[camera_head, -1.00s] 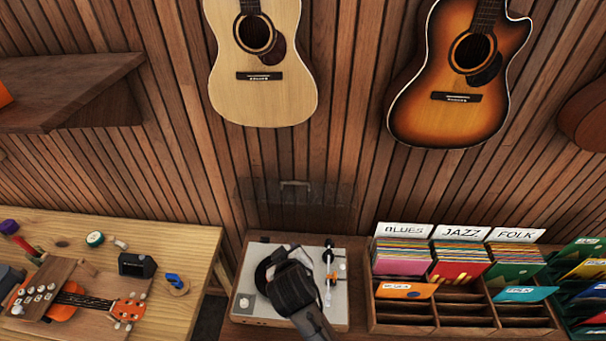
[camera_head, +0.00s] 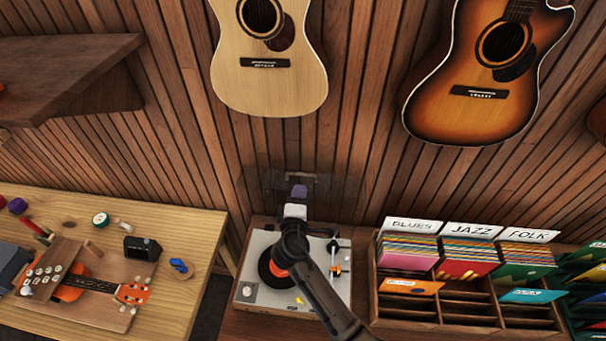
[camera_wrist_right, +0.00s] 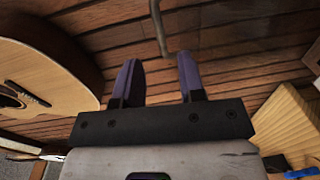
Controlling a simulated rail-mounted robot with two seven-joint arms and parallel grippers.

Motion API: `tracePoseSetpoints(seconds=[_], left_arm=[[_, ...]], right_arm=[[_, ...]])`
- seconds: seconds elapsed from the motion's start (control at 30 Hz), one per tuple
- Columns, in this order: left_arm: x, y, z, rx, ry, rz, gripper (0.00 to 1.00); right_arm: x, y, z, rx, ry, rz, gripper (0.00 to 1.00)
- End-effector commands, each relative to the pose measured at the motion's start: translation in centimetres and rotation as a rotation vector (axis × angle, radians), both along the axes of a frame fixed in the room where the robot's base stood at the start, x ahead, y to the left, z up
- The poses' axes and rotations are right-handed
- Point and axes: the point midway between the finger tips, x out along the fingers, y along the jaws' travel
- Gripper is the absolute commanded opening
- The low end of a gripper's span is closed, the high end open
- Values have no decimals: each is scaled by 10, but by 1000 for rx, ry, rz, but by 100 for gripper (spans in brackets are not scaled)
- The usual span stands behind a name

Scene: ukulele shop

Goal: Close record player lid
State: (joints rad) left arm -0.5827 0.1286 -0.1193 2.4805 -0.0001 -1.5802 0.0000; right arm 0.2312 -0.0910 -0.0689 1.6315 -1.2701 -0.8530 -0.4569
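The record player (camera_head: 258,265) stands on a wooden surface at the bottom middle of the head view, with a black record and red label (camera_head: 278,275) on it. Its transparent lid (camera_head: 345,190) is open, standing up at the back against the slatted wall. My right gripper (camera_head: 298,188) is raised over the back of the player, by the lid's handle near the top edge. In the right wrist view its two purple fingers (camera_wrist_right: 161,75) are apart with nothing between them. The grey handle (camera_wrist_right: 159,28) shows just beyond the fingertips. My left gripper is not in view.
A record crate (camera_head: 372,290) with Blues, Jazz and Folk dividers stands close right of the player. A workbench (camera_head: 190,235) with a ukulele and small items is at left. Guitars (camera_head: 270,85) (camera_head: 485,90) hang on the wall above.

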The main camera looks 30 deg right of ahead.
Motion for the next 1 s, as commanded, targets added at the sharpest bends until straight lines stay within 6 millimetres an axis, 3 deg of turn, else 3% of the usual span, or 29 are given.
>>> tracePoseSetpoints(seconds=[0.4, 1.0], left_arm=[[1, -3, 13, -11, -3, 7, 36], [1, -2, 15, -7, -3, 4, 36]], right_arm=[[50, -43, -4, 0, 0, -1, 37], [62, -54, -6, 2, -1, 0, 36]])
